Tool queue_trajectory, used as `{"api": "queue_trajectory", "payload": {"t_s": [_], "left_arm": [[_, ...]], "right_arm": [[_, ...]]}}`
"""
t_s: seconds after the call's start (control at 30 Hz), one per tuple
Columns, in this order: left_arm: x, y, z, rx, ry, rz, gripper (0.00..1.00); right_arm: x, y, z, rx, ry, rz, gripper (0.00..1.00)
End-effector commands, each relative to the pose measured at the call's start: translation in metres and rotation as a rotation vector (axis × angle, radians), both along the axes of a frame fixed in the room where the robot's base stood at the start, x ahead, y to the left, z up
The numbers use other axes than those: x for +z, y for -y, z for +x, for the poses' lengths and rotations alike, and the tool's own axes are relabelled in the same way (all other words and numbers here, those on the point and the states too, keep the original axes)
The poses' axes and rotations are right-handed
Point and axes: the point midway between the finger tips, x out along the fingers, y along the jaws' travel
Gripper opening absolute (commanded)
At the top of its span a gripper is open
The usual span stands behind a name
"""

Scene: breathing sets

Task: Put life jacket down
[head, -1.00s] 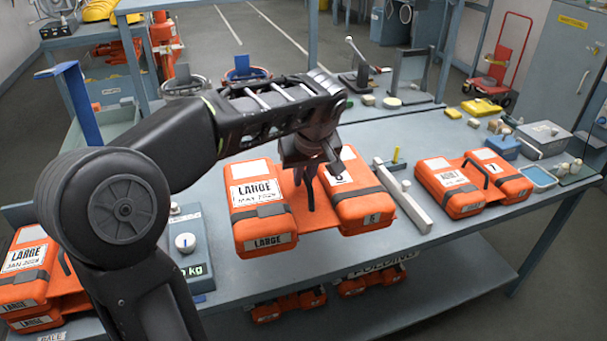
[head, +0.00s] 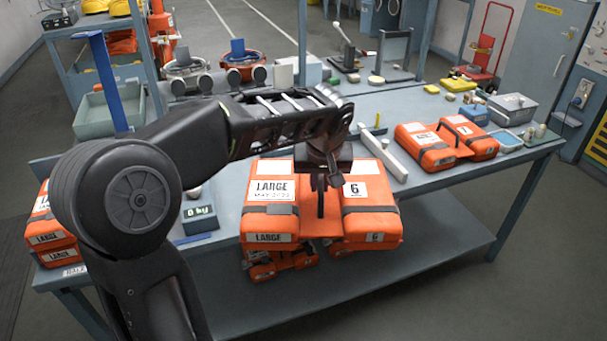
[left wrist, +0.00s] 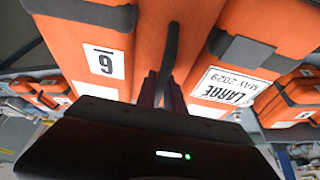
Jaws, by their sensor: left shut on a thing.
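An orange life jacket (head: 268,220) with two blocks, labelled LARGE and 6, hangs from my left gripper (head: 321,190). The gripper is shut on the dark strap loop between the two blocks. The jacket is level, at the front edge of the blue-grey table (head: 425,185), and its lower front shows past that edge. I cannot tell its exact height above the tabletop. In the left wrist view the jacket (left wrist: 215,60) fills the upper part, with the strap running between the gripper fingers (left wrist: 165,90). My right gripper is not in view.
Another orange life jacket (head: 425,150) lies on the table at right, beyond a pale bar (head: 382,155). A scale (head: 198,212) and more jackets (head: 45,235) are at left. Small items lie at the back right.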

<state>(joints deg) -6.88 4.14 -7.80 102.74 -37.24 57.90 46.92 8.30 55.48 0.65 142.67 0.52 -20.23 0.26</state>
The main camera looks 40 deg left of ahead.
Motion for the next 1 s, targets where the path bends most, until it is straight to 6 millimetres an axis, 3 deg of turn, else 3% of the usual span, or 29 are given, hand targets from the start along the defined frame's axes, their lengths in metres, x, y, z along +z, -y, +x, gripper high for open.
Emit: {"api": "queue_trajectory", "payload": {"t_s": [0.27,0.6,0.77,1.0], "left_arm": [[-0.065,0.046,0.017,-0.241,0.0,0.005,0.0],[-0.185,0.122,0.012,-0.551,0.006,0.002,0.0],[-0.208,0.138,0.006,-0.606,0.01,-0.002,0.0],[-0.209,0.141,0.005,-0.614,0.013,-0.004,0.0]], "right_arm": [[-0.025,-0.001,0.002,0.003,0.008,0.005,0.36],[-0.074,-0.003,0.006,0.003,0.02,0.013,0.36],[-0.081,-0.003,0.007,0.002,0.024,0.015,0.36],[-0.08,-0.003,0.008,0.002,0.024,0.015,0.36]]}}
